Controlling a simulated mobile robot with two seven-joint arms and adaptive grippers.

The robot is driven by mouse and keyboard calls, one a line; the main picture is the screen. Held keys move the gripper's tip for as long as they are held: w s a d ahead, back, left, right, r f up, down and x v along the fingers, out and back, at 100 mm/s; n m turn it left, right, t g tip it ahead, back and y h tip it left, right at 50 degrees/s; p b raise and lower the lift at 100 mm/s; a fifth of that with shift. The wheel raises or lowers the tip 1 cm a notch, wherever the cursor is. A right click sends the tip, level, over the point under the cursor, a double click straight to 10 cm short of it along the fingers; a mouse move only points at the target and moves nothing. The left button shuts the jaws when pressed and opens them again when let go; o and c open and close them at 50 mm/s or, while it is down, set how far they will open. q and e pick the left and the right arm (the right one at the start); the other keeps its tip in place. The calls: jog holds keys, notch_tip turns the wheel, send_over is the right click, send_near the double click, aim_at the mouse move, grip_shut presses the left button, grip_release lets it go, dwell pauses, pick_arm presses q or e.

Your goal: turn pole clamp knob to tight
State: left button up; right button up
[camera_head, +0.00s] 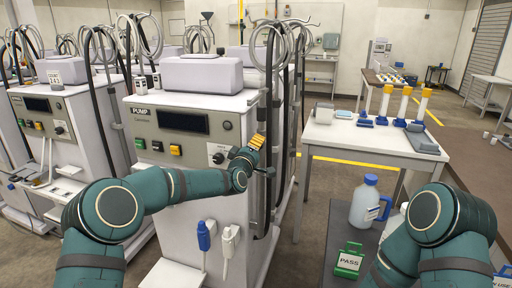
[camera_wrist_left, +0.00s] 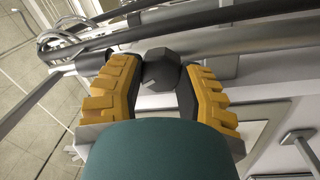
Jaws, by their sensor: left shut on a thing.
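My left gripper (camera_head: 256,142) is at the right edge of the nearest machine's front, beside the dark upright pole (camera_head: 270,95). In the left wrist view its two yellow fingers (camera_wrist_left: 160,88) are closed on either side of the dark grey, faceted pole clamp knob (camera_wrist_left: 160,68). In the head view the knob is hidden or too small to make out behind the gripper. No tightness marking can be read. My right arm shows at the lower right, but its gripper is out of view.
The pump machine (camera_head: 180,122) stands directly ahead, with hoses looped above it. A white table (camera_head: 375,140) with yellow-capped tubes stands to the right.

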pick_arm(q)
jog(key=shift+m, duration=1.2)
jog(key=shift+a, duration=0.1)
jog(key=o, duration=1.3)
jog(key=shift+w, duration=0.1)
jog(key=shift+c, duration=0.2)
jog(key=r+v, duration=0.1)
jog(key=v, duration=1.1)
jog(key=shift+f, duration=0.45)
jog(key=shift+a, duration=0.1)
